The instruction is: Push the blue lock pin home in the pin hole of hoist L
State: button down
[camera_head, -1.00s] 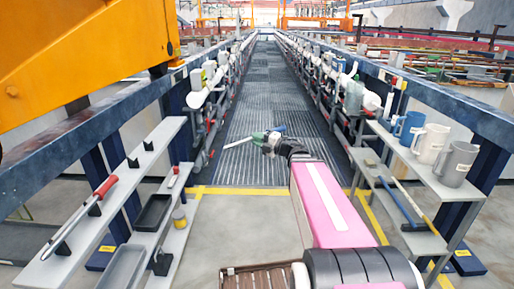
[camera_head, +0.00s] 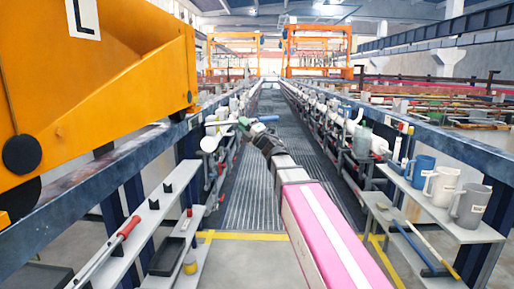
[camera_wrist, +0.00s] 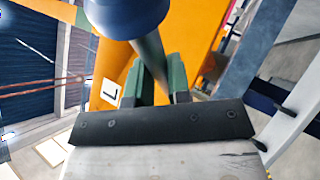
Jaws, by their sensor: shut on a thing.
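Hoist L (camera_head: 130,75) is the large orange body at the left of the head view, with a white plate marked L (camera_head: 82,16) at its top. It also shows behind my gripper in the wrist view (camera_wrist: 196,35). My gripper (camera_head: 248,125) is out ahead over the aisle, right of the hoist and apart from it. In the wrist view its green fingers (camera_wrist: 157,72) are shut on the blue lock pin (camera_wrist: 125,14). The pin has a round blue head and a grey shaft; its blue part is small in the head view (camera_head: 268,118). I cannot make out the pin hole for certain.
A left shelf (camera_head: 143,230) holds a red-handled tool (camera_head: 128,227) and a black tray (camera_head: 167,256). A right shelf (camera_head: 462,228) holds a blue mug (camera_head: 420,170) and other mugs. Blue rails line both sides of the grey aisle (camera_head: 250,190).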

jog(key=a+r+t+h, duration=0.2)
jog(key=a+r+t, duration=0.2)
jog(key=a+r, duration=0.4)
jog(key=a+r+m+t+h, duration=0.1)
jog(key=a+r+t, duration=0.3)
jog(key=a+r, duration=0.5)
notch_tip(320, 180, up, 9)
jog(key=shift+w+a+f+h, duration=0.2)
jog(key=shift+w+a+h, duration=0.05)
jog(key=shift+h, duration=0.45)
jog(key=shift+t, duration=0.4)
jog(key=shift+w+a, duration=0.2)
jog(key=shift+a, duration=2.7)
jog(key=a, duration=0.8)
jog(key=shift+w, duration=0.3)
dwell(0.8)
